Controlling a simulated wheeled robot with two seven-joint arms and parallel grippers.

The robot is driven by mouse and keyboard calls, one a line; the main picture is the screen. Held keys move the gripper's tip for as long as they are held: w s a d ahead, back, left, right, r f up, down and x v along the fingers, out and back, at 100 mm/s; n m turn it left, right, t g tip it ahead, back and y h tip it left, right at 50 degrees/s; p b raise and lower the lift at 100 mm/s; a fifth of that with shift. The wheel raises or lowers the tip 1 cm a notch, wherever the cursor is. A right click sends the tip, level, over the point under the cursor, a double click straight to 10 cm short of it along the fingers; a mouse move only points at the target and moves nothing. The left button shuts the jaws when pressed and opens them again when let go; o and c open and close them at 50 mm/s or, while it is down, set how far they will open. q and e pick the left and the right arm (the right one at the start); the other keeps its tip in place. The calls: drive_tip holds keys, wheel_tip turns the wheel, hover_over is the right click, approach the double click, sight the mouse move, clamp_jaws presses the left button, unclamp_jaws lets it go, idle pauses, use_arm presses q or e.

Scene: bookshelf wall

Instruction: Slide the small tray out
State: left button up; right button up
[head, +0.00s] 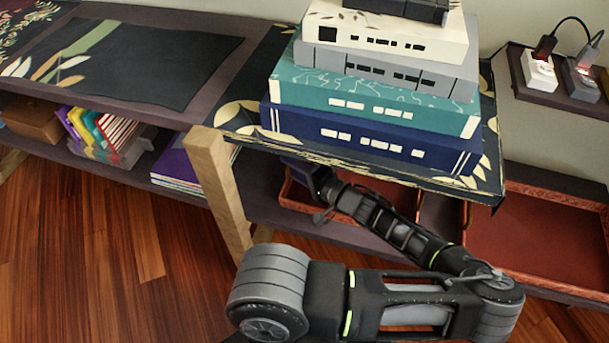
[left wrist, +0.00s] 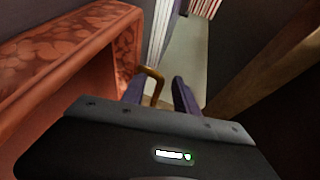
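The small tray (head: 292,196) is reddish brown and sits on the lower shelf under the book stack in the head view. My left arm and the upper shelf hide much of it. Its carved rim (left wrist: 60,48) fills the left of the left wrist view. My left gripper (head: 306,174) is at the tray's left end. In the left wrist view, the two purple fingers of this gripper (left wrist: 158,92) stand apart. A thin brown curved handle (left wrist: 154,74) shows between them, nearer the left finger. I cannot tell whether it touches. My right gripper is out of view.
A larger reddish tray (head: 530,235) lies on the shelf at right. A wooden leg (head: 215,190) stands close left of my gripper. A stack of books (head: 370,110) rests on the upper shelf above. More books (head: 180,165) are on the lower shelf at left. Wood floor is clear at lower left.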

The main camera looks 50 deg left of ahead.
use_arm(q)
drive_tip(key=shift+s+a, duration=0.1)
drive_tip(key=shift+a, duration=0.45)
drive_tip(key=shift+c, duration=0.6)
clamp_jaws()
drive_tip(key=shift+f, duration=0.1)
idle(0.4)
